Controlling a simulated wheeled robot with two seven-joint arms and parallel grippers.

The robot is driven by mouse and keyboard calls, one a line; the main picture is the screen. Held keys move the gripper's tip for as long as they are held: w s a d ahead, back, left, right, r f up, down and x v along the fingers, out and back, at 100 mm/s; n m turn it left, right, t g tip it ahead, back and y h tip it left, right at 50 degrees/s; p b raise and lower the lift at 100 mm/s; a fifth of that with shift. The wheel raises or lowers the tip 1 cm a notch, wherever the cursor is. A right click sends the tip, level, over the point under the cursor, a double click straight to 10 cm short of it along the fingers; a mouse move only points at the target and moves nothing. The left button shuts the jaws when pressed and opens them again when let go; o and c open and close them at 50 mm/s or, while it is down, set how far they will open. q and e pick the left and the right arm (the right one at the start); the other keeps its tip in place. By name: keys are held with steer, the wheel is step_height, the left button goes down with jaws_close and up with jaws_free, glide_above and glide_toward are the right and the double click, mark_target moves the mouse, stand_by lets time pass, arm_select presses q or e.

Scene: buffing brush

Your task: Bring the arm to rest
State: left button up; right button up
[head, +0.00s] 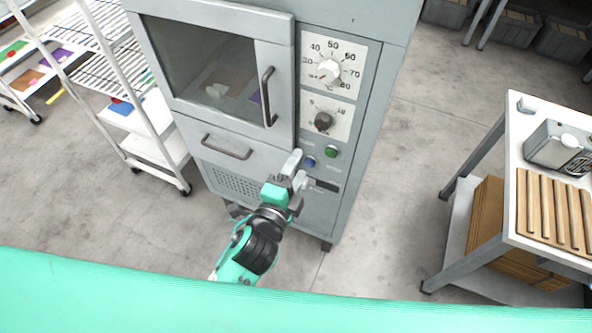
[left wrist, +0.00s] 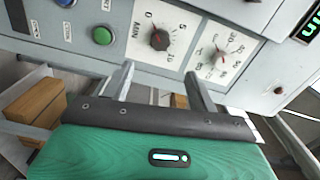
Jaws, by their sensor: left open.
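My left gripper (head: 297,170) is in front of the lower front of a grey cabinet machine (head: 345,190), just below its blue button (head: 309,162) and green button (head: 331,152). In the left wrist view my left gripper (left wrist: 158,80) has its two fingers apart with nothing between them. The small dial (left wrist: 159,40) and green button (left wrist: 103,36) show beyond the fingers. I cannot tell whether a finger touches the panel. My right gripper is in neither view.
The machine has a shut glass door with a handle (head: 267,97) and a drawer handle (head: 227,147). A white wire rack (head: 150,120) stands left. A table (head: 512,190) at right carries a metal device (head: 556,148) and wooden slats. Floor (head: 400,190) between is clear.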

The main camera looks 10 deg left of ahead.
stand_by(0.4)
arm_select(q)
step_height(320, 180, down, 19)
steer(key=a+n+g+y, duration=0.2)
steer(key=n+g, duration=0.1)
steer(key=g, duration=0.1)
steer(key=s+a+f+n+g+y, duration=0.1)
steer(key=s+a+f+n+g, duration=0.2)
steer(key=f, duration=0.9)
steer(key=s+a+f+n+g, duration=0.2)
steer(key=s+a+f, duration=0.25)
steer(key=f, duration=0.65)
steer(key=s+a+f+n+g+y, duration=0.1)
steer(key=s+a+f+n+g, duration=0.1)
steer(key=s+f, duration=0.5)
steer(key=s+a+f+n+g, duration=0.2)
steer(key=s+a+f+n, duration=0.2)
steer(key=s, duration=0.9)
steer(key=s+a+f+n+g+y, duration=0.1)
steer(key=s+a+f+n+g, duration=0.2)
steer(key=s+a+f, duration=0.3)
steer(key=s+f, duration=0.3)
steer(key=s, duration=0.2)
steer(key=shift+a+f+n+y, duration=0.2)
steer(key=shift+f+n+y, duration=0.1)
steer(key=shift+f+n, duration=0.1)
steer(key=shift+w, duration=0.1)
